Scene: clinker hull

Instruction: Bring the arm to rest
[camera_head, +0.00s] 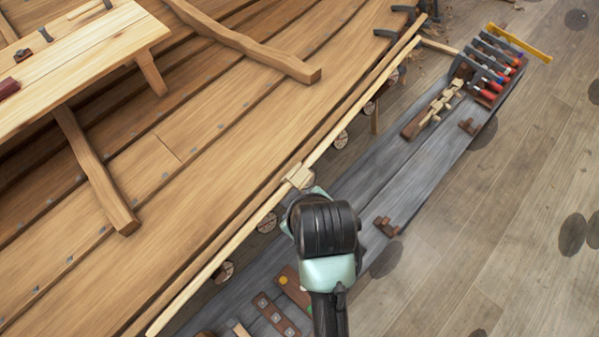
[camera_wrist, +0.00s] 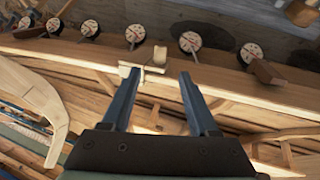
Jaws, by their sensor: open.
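My gripper (camera_wrist: 159,74) is open in the wrist view, its two dark fingers apart with nothing gripped between them. A pale wooden block (camera_wrist: 143,70) with a small upright piece sits on the hull's edge just beyond the fingertips. I cannot tell whether a finger touches it. In the head view the same block (camera_head: 299,177) sits on the pale strip along the hull edge. My arm's wrist is close beside it, on the near side, and hides the fingers there.
The planked wooden hull (camera_head: 200,130) fills the left, with a bench (camera_head: 85,60) over it. A long grey plank (camera_head: 425,165) runs alongside, carrying a tool rack (camera_head: 490,65) and wooden fittings. Round-ended pieces (camera_head: 267,222) line the hull's edge. Floor at right is mostly clear.

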